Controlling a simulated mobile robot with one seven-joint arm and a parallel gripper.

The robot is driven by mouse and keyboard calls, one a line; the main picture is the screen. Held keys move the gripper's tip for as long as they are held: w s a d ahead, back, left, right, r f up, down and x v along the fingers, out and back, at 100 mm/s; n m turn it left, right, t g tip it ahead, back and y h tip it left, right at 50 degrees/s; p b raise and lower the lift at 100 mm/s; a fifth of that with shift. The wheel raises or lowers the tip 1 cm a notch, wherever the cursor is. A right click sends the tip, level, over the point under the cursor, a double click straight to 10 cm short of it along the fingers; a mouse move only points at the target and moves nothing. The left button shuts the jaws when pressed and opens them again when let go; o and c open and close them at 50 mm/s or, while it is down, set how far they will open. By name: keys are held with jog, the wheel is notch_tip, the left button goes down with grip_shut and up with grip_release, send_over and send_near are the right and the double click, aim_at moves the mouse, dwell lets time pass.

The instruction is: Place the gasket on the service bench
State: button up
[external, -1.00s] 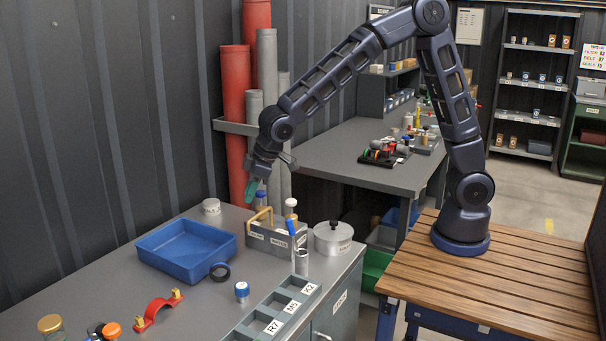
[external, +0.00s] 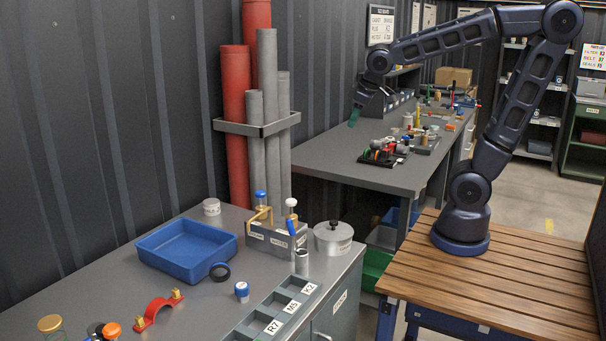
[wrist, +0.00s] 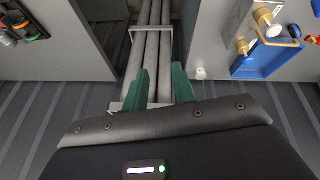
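A dark ring (external: 220,272), which looks like the gasket, rests against the front right corner of the blue tray on the near grey bench (external: 150,300). A second grey bench (external: 340,160) stands farther back along the wall. I cannot tell from any label which one is the service bench. My gripper (external: 354,115) is raised over the left part of the far bench, well away from the ring. In the wrist view its two green fingers (wrist: 160,88) are apart, with nothing held between them.
Red and grey pipes (external: 265,110) stand in a wall rack between the benches. The near bench holds the blue tray (external: 180,262), a grey caddy (external: 275,238), a lidded pot (external: 333,238) and a labelled slot rack (external: 280,310). The far bench's left end is clear.

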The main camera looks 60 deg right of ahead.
jog(key=s+d+m, duration=0.1)
jog(key=s+d, duration=0.4)
jog(key=s, duration=0.2)
jog(key=shift+s+d+r, duration=0.15)
jog(key=shift+s+d, duration=0.1)
jog(key=shift+o, duration=0.2)
jog(key=s+d+f+m, duration=0.1)
jog(key=s+d, duration=0.1)
jog(key=s, duration=0.4)
jog(key=shift+d+y, duration=0.3)
jog(key=shift+d, duration=0.05)
jog(key=shift+f, duration=0.1)
